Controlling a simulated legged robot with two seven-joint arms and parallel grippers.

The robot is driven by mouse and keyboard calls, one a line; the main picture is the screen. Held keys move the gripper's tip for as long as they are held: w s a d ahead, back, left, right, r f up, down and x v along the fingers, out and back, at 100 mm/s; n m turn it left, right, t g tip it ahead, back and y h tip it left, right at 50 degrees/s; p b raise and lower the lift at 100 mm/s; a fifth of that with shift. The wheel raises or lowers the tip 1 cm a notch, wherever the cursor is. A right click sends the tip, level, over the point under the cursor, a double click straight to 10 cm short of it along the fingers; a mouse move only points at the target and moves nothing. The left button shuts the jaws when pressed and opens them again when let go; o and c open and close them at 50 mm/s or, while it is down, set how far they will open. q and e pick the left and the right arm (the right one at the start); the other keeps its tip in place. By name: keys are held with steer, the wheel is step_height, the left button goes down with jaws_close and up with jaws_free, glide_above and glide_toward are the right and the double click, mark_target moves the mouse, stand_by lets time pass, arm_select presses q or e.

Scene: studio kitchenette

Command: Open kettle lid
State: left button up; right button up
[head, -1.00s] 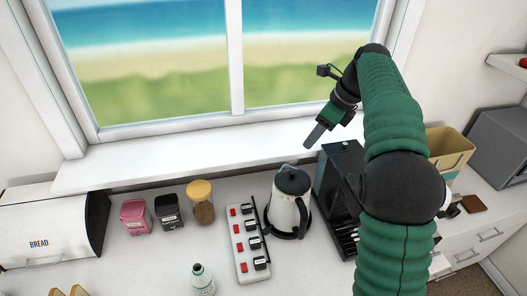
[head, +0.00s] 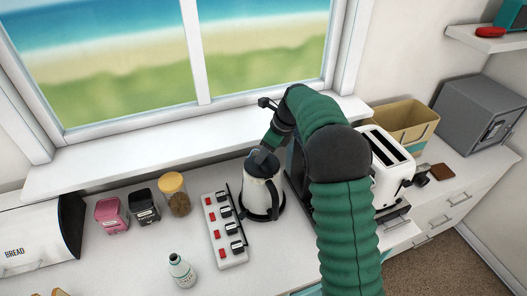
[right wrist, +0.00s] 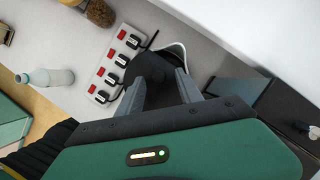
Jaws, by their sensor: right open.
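The kettle (head: 258,197) has a cream-white body, a dark lid (head: 254,164) and a dark handle. It stands upright on its dark base on the counter, and the lid looks shut. My right gripper (head: 263,153) is at the top of the kettle, pointing down at the lid. In the right wrist view, the right gripper's two grey fingers (right wrist: 160,77) are apart, with the dark lid (right wrist: 152,66) between and just beyond them. Whether they touch it I cannot tell. The kettle's white rim (right wrist: 176,51) shows beyond the lid. My left gripper is out of view.
A power strip (head: 213,239) with red switches lies left of the kettle. A white bottle (head: 181,271) stands in front. Jars (head: 174,196) stand further left. A dark appliance partly hidden by my arm and a white toaster (head: 385,185) are on the right. The window sill (head: 130,165) is behind.

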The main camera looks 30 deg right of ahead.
steer(key=shift+w+d+f, duration=0.1)
steer(key=shift+d+f, duration=0.05)
steer(key=shift+d, duration=0.1)
steer(key=shift+c, duration=0.3)
steer(key=shift+w+d+f, duration=0.1)
steer(key=shift+d, duration=0.05)
steer(key=shift+c, duration=1.1)
steer(key=shift+a+r, duration=0.2)
steer(key=shift+a, duration=0.15)
steer(key=c, duration=0.5)
steer(key=shift+a+r, duration=0.15)
steer(key=shift+a, duration=0.4)
jaws_close()
steer(key=shift+d, duration=0.6)
steer(key=shift+a, duration=0.1)
steer(key=shift+a, duration=0.2)
steer(key=shift+d, duration=0.15)
